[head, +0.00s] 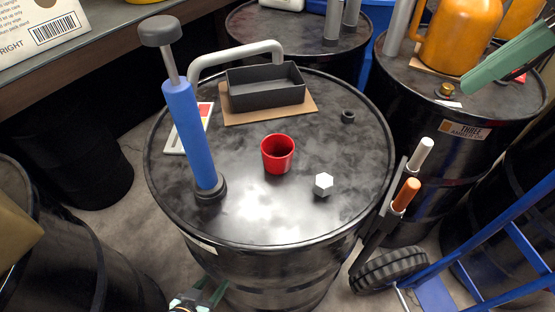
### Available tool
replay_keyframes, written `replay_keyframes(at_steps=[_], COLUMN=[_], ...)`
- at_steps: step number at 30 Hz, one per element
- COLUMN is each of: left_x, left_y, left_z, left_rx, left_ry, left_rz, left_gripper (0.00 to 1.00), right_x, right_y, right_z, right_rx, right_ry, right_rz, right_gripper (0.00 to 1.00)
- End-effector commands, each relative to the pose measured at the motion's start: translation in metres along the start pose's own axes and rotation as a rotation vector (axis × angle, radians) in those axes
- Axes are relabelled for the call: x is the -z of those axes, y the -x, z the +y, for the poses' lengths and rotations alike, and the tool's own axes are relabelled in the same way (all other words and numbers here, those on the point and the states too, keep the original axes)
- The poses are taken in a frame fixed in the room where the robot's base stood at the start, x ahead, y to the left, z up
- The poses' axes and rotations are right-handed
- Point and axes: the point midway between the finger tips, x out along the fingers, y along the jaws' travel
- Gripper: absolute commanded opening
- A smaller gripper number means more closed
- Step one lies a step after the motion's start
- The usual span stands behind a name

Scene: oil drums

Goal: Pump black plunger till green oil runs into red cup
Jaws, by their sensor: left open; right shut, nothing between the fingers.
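A blue hand pump (190,135) stands tilted on the near drum's lid. Its dark grey plunger knob (160,31) is raised on a bare metal rod. A light grey spout (235,51) curves from the pump and ends above a dark tray (266,88). The red cup (277,153) stands upright on the lid, in front of the tray and apart from the spout. No green oil shows. My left gripper (203,293) is open at the bottom edge, below the lid and partly cut off. My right gripper (487,76) is shut and empty at upper right, away from pump and cup.
An orange jug (458,38) stands on the right drum. A blue hand truck (500,250) is at lower right. A shelf (110,45) borders the upper left.

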Motion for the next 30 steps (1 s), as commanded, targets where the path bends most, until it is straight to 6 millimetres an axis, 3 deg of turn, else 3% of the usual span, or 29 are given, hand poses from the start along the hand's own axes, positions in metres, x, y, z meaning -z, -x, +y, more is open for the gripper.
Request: replay_keyframes(at_steps=[7,23,30], left_x=[-0.001,-0.001,0.007], left_y=[-0.004,-0.004,0.005], left_z=[0.002,0.003,0.002], left_rx=[-0.011,-0.013,-0.005], left_ry=[-0.01,-0.011,-0.007], left_rz=[0.007,0.004,-0.006], left_gripper=[0.5,0.5,0.5], right_x=[-0.009,-0.009,0.003], right_y=[-0.015,-0.016,0.005], right_z=[0.0,0.0,0.0], right_rx=[0.0,0.0,-0.001], right_ry=[0.0,0.0,0.0], right_rz=[-0.001,-0.001,-0.001], right_gripper=[0.0,0.0,0.0])
